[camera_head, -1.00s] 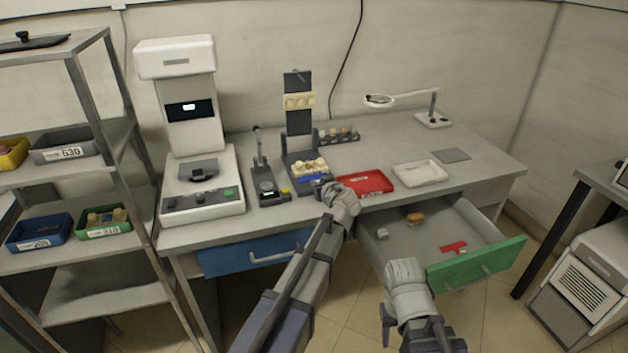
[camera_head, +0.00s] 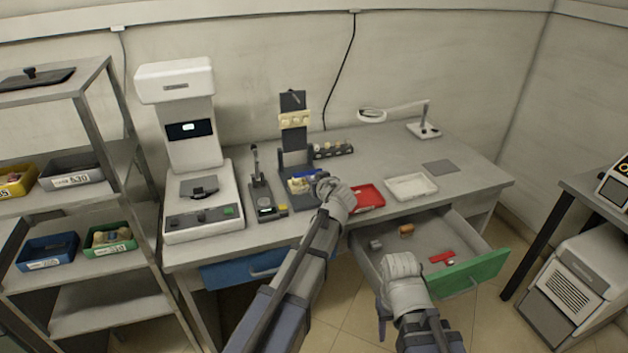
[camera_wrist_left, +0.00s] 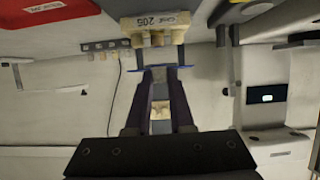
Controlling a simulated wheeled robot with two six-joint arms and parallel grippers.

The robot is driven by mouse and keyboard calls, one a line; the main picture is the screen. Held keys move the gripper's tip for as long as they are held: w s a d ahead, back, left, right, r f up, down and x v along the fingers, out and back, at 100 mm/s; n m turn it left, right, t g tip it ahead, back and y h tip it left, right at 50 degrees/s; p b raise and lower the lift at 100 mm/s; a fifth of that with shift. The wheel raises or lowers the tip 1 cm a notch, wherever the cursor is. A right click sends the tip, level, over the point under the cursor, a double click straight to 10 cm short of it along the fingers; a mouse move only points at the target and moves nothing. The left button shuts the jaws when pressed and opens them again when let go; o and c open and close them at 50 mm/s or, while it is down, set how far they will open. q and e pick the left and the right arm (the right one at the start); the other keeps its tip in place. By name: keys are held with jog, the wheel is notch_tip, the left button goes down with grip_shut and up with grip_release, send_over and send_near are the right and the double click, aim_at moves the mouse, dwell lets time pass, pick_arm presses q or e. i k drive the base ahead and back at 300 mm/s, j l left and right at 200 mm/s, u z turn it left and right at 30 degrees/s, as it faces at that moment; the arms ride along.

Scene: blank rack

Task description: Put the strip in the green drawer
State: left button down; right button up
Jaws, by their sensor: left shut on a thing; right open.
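A blue strip (camera_head: 304,172) is between the fingertips of my left gripper (camera_head: 318,180), just above the cream block on the dark stand. In the left wrist view the strip (camera_wrist_left: 160,67) lies across the tips of my shut left gripper (camera_wrist_left: 158,78), close to the cream block labelled 205 (camera_wrist_left: 158,24); I cannot tell whether they touch. The green drawer (camera_head: 478,270) is pulled open at the right of the desk. It holds a red labelled piece (camera_head: 441,258), an orange piece (camera_head: 407,231) and a small grey piece (camera_head: 376,245). My right gripper (camera_head: 382,318) is open in front of the drawer.
A red tray (camera_head: 370,198) and a white tray (camera_head: 411,187) sit on the desk right of the dark stand (camera_head: 294,137). A blue drawer (camera_head: 228,276) is shut at the left. A magnifier lamp (camera_head: 424,130) stands at the back right.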

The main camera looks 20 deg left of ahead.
aim_at(424, 241)
jog(key=i+j+z, duration=0.15)
jog(key=z, duration=0.25)
jog(key=i+j+z, duration=0.15)
jog(key=j+z, duration=0.25)
jog(key=i+j+z, duration=0.1)
jog(key=j+z, duration=0.15)
jog(key=z, duration=0.15)
